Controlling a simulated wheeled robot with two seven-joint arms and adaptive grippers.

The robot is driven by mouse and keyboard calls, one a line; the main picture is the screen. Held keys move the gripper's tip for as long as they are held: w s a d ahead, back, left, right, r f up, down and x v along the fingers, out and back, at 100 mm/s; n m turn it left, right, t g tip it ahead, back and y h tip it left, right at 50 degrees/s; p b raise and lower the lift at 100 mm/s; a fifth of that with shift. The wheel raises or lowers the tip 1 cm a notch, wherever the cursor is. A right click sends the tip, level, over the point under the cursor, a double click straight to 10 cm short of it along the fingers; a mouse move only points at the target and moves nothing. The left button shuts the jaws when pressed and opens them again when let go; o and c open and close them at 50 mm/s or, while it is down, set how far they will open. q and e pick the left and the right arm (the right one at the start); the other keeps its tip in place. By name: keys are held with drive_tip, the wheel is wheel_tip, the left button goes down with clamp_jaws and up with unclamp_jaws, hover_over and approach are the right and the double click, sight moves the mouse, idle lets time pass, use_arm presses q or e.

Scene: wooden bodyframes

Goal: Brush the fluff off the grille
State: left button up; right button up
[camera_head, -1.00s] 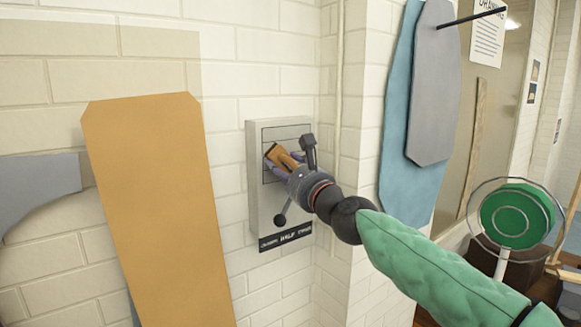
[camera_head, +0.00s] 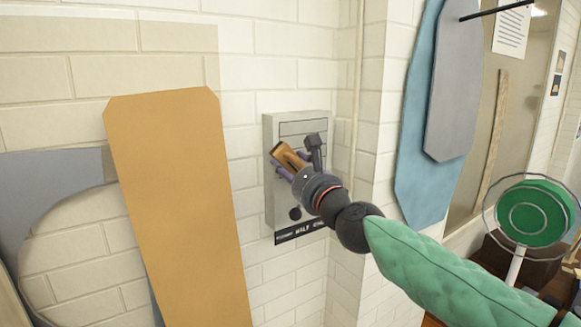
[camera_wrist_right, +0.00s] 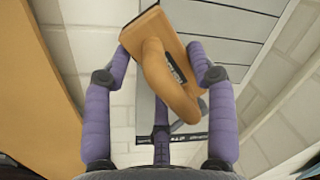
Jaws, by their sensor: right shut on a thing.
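In the right wrist view, the brush (camera_wrist_right: 140,30) has an orange block and a looped handle, between the purple fingers of the gripper (camera_wrist_right: 160,62). The brush is tilted and covers part of the slats; I cannot tell whether it touches them. I cannot make out any fluff. My left gripper is not in view.
A tall orange panel (camera_head: 180,200) stands left of the box, with a grey curved panel (camera_head: 50,185) beyond it. Blue (camera_head: 415,150) and grey (camera_head: 455,90) panels hang to the right. A green round disc (camera_head: 535,215) is at the far right. Bare wall surrounds the box.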

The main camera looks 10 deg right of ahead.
drive_tip(key=s, duration=0.1)
drive_tip(key=s+d, duration=0.1)
drive_tip(key=shift+s+d+r, duration=0.1)
drive_tip(key=shift+s+r, duration=0.05)
drive_tip(key=shift+s, duration=0.2)
drive_tip(key=shift+v, duration=1.05)
drive_tip(key=shift+d, duration=0.1)
drive_tip(key=v, duration=0.2)
drive_tip(key=shift+s+d+r, duration=0.2)
drive_tip(key=shift+s+d, duration=0.1)
drive_tip(key=shift+s, duration=0.05)
drive_tip(key=shift+w, duration=0.1)
drive_tip(key=w+a+g+p, duration=0.1)
drive_tip(key=w+a, duration=0.1)
drive_tip(key=w, duration=0.4)
drive_tip(key=shift+n+y, duration=0.4)
drive_tip(key=shift+x, duration=1.05)
drive_tip(key=shift+a, duration=0.1)
